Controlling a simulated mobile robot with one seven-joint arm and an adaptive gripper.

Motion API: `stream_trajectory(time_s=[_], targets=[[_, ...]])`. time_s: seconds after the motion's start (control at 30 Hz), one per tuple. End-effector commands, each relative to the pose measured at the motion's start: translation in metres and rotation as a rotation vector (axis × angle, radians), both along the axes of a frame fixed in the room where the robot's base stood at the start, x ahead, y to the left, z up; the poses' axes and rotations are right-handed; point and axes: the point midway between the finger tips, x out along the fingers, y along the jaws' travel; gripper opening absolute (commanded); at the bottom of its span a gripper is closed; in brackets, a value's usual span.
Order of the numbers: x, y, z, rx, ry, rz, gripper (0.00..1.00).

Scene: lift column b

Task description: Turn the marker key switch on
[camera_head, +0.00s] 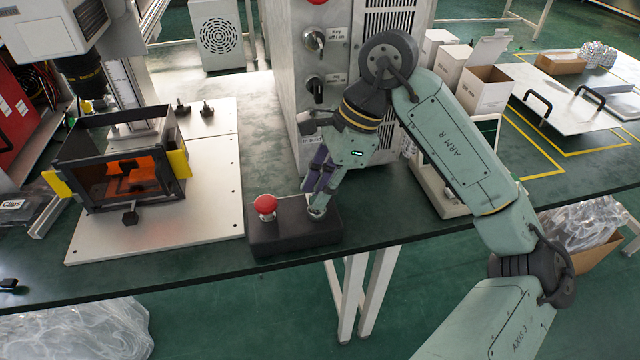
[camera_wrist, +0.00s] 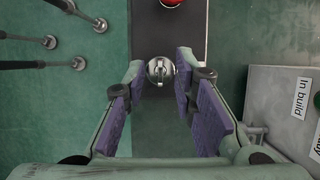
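A round silver key switch (camera_head: 317,212) sits at the right end of a black control box (camera_head: 290,240) near the table's front edge. In the wrist view the key switch (camera_wrist: 160,70) shows its raised key pointing up and down the picture, along the box (camera_wrist: 168,35). My gripper (camera_head: 317,190) reaches down over it. In the wrist view its purple-padded fingers (camera_wrist: 160,82) stand apart, one on each side of the key switch, with a visible gap to each. The gripper appears empty. Fingertip height against the key is hard to tell.
A red button (camera_head: 265,206) stands on the same box, left of the switch. A grey cabinet (camera_head: 300,100) behind carries more switches, one labelled Key. A marking machine with an orange window (camera_head: 135,178) is at left. White boxes (camera_head: 485,92) stand at right.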

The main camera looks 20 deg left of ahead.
Motion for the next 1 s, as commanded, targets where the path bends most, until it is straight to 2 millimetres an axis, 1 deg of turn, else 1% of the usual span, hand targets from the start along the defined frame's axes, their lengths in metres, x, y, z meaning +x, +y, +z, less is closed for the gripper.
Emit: stream_trajectory(time_s=[0.3,0.67,1.0], targets=[[-0.0006,0.0011,-0.0030,0.001,-0.001,0.000,0.25],[-0.0006,0.0011,-0.0028,0.001,-0.001,0.000,0.01],[-0.0006,0.0011,-0.0027,0.001,-0.001,0.000,0.00]])
